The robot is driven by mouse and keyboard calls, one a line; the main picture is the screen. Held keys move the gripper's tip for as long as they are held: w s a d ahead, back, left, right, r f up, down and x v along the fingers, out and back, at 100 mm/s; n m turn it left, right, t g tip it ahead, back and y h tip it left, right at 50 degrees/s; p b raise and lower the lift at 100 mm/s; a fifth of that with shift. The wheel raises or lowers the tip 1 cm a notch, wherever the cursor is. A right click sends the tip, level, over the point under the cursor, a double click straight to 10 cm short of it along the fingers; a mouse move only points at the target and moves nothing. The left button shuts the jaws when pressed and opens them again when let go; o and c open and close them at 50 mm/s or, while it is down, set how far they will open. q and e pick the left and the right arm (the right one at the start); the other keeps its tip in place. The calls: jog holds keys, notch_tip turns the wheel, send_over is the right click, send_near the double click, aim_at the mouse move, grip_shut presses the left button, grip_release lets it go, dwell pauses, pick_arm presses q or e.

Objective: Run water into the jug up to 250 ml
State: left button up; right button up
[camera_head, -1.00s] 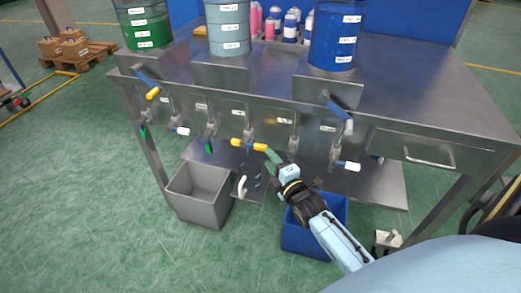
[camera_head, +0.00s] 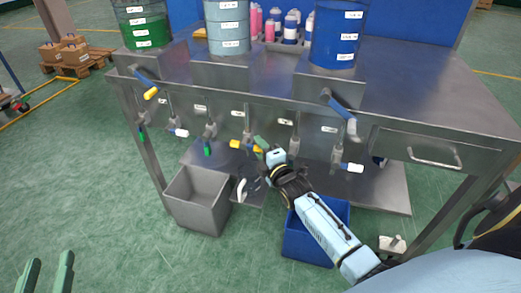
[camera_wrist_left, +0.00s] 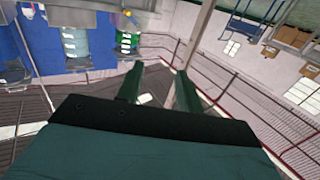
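A clear jug, of which mainly the white curved handle (camera_head: 242,188) shows, stands on the low dark plate under the taps. Its water level cannot be read. Above it is a tap with a yellow lever (camera_head: 236,143) on the bench front. My right gripper (camera_head: 260,143) is at this lever's right side, its green fingers close to the yellow end; contact and finger gap cannot be made out. My left gripper (camera_head: 48,258) is at the lower left, far from the bench. In the left wrist view its fingers (camera_wrist_left: 158,72) are apart with nothing between them.
A grey bin (camera_head: 197,200) and a blue bin (camera_head: 306,245) stand on the floor beneath the bench. Other taps with green, white and blue handles line the bench front. Green, pale and blue drums (camera_head: 336,38) stand on top.

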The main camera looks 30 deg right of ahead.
grip_shut()
dwell(0.3)
